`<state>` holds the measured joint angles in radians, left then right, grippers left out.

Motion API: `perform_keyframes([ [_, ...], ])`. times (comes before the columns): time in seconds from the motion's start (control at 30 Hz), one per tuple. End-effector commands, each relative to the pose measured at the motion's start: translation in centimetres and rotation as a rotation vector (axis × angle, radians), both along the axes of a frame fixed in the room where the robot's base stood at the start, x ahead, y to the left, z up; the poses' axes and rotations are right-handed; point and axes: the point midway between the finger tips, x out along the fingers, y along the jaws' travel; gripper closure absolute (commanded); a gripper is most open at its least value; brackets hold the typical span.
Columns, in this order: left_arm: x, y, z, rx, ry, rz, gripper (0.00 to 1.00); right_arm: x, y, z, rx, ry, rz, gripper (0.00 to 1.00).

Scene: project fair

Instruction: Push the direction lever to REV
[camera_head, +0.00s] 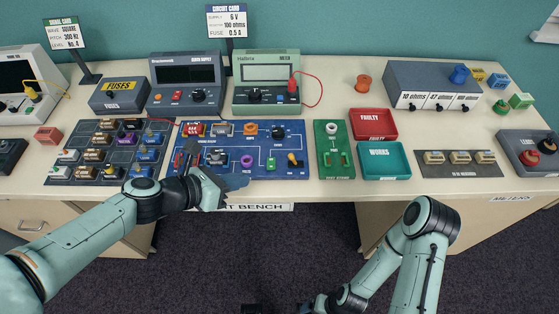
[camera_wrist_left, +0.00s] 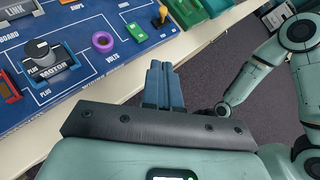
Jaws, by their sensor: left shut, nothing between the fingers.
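The blue circuit board (camera_head: 225,168) lies on the bench, left of centre in the head view. A small lever with a yellow knob (camera_head: 292,158) stands near its right end. It also shows at the top of the left wrist view (camera_wrist_left: 163,14); I cannot read any REV marking beside it. My left gripper (camera_head: 240,182) is at the board's front edge, to the left of and nearer than the lever, and apart from it. In the left wrist view its blue fingers (camera_wrist_left: 164,86) are together and empty.
On the board are a motor block (camera_wrist_left: 48,62), a purple ring (camera_wrist_left: 103,42) and a green block (camera_wrist_left: 137,32). A green panel (camera_head: 334,150) stands just right of the board, then red (camera_head: 386,136) and teal (camera_head: 400,174) trays. Meters stand behind.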

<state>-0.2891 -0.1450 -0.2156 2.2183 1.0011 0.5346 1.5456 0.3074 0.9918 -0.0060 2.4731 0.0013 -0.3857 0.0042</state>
Motion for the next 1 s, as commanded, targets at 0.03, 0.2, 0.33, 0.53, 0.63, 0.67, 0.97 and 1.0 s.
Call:
perform_keyframes([
  [0.03,0.0,0.0,-0.1,0.001,0.001,0.000,1.00,0.0,0.0,0.0,0.000,0.000,0.000,0.14],
  [0.2,0.5,-0.8,-0.8,0.002,0.001,-0.003,1.00,-0.1,0.0,-0.5,0.001,0.002,0.001,0.14],
  [0.33,1.5,-2.3,-2.1,0.002,0.004,-0.005,1.00,-0.4,0.0,-1.3,0.001,0.005,0.001,0.14],
  [0.53,3.7,-5.3,-4.5,0.004,0.003,-0.005,1.00,-0.7,0.0,-2.9,-0.001,0.005,0.000,0.14],
  [0.63,4.8,-6.7,-5.6,0.004,0.003,-0.004,1.00,-0.4,0.0,-3.4,-0.002,-0.004,-0.003,0.14],
  [0.67,5.1,-7.1,-5.9,0.004,0.002,-0.004,1.00,-0.4,0.0,-3.6,-0.002,-0.006,-0.003,0.14],
  [0.97,7.6,-9.4,-4.6,0.003,-0.001,-0.001,1.00,-0.5,0.0,-2.6,-0.001,0.002,0.000,0.14],
  [1.0,7.7,-9.5,-4.6,0.004,0.000,-0.001,1.00,-0.5,0.0,-2.6,0.000,0.003,-0.001,0.14],
])
